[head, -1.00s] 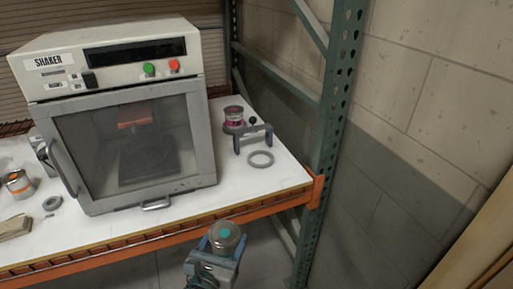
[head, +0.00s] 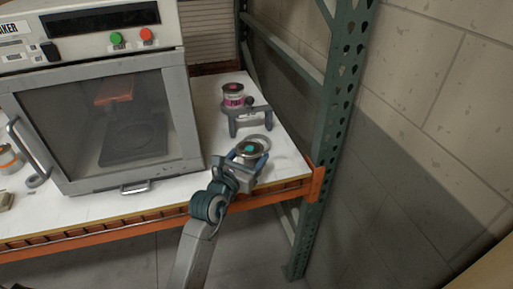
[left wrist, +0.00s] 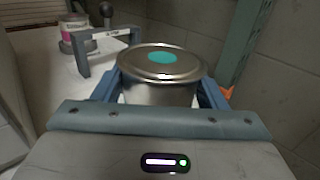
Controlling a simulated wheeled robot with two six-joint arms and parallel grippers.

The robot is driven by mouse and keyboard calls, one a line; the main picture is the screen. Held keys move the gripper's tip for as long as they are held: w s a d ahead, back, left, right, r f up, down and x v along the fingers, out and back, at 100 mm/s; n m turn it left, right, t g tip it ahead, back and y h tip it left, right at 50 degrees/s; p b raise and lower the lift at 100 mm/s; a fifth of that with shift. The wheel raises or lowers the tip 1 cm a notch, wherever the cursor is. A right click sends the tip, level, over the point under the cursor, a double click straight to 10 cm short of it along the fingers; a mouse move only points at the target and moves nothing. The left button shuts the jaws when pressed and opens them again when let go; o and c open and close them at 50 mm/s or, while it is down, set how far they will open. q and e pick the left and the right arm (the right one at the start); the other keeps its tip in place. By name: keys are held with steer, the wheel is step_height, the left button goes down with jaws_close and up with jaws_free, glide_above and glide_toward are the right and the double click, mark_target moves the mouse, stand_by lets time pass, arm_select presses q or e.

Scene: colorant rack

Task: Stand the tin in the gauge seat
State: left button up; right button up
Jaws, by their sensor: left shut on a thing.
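My left gripper (head: 252,157) is shut on a silver tin (head: 249,148) with a teal dot on its lid. In the left wrist view the tin (left wrist: 160,77) is upright between the blue fingers. My right gripper is not in view.
A tin with a pink label (head: 233,97) stands behind the bridge. The shaker cabinet (head: 100,125), its door closed, is to the left. A green rack post (head: 335,110) and an orange shelf beam (head: 317,183) bound the right side.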

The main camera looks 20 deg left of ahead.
mark_target(250, 115)
arm_select(q)
steer(key=shift+w+r, duration=0.3)
steer(key=shift+w, duration=0.45)
steer(key=w+a, duration=0.1)
steer(key=w, duration=0.3)
steer(key=w+f+p, duration=0.1)
steer(key=w, duration=0.4)
steer(key=w+a+p, duration=0.1)
steer(key=w, duration=0.3)
steer(key=shift+w+a+f, duration=0.15)
steer(key=shift+w+a, duration=0.1)
steer(key=shift+a, duration=0.1)
steer(key=shift+w+a, duration=0.2)
steer(key=shift+w, duration=0.7)
step_height(250, 115, down, 3)
steer(key=shift+f+b, duration=0.2)
steer(key=shift+b, duration=0.2)
steer(key=shift+f, duration=0.15)
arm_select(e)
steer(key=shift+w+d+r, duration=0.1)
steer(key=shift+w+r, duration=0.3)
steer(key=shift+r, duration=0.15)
arm_select(q)
steer(key=shift+f, duration=0.2)
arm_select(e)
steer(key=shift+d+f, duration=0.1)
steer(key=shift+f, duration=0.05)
